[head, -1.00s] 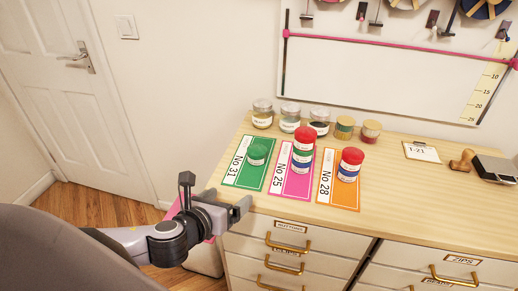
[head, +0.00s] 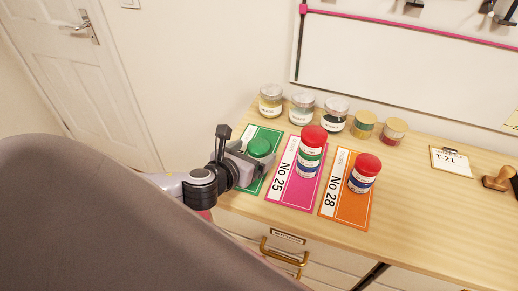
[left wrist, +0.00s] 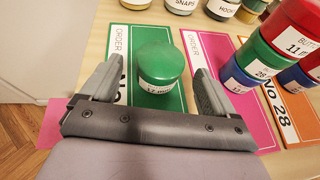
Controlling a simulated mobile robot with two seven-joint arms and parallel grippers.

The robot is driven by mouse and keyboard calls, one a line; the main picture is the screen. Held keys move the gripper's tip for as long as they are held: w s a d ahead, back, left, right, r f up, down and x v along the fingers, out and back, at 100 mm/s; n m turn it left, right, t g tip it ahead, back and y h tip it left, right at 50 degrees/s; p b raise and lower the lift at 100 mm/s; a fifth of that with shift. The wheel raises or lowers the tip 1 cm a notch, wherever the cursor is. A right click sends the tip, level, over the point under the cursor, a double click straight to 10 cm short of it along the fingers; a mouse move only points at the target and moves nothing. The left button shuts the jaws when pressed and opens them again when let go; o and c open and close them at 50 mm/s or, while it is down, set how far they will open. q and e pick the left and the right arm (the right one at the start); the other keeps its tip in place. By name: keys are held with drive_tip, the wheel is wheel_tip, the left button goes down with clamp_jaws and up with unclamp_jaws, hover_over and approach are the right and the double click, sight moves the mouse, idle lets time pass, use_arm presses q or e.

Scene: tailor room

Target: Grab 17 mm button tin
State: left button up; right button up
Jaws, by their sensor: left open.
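A green-lidded button tin (head: 259,148) stands on the green order card (head: 274,133) at the left of the dresser top. In the left wrist view the tin (left wrist: 158,65) has a white label that seems to read 17 mm. My left gripper (head: 254,154) is open at the front left of this tin. In the left wrist view the tin stands between the spread fingers, with a gap to each finger, ahead of the palm. The gripper hides part of the card. My right gripper is not in view.
A stack of tins with a red top (head: 312,150) stands on the pink No 25 card (head: 283,187), close right of my gripper. A shorter red-topped stack (head: 366,170) stands on the orange No 28 card (head: 352,210). Several jars, including one at the left (head: 270,100), line the back.

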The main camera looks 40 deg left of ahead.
sight(259, 149)
use_arm(q)
drive_tip(key=shift+x, duration=2)
drive_tip(key=c, duration=1.1)
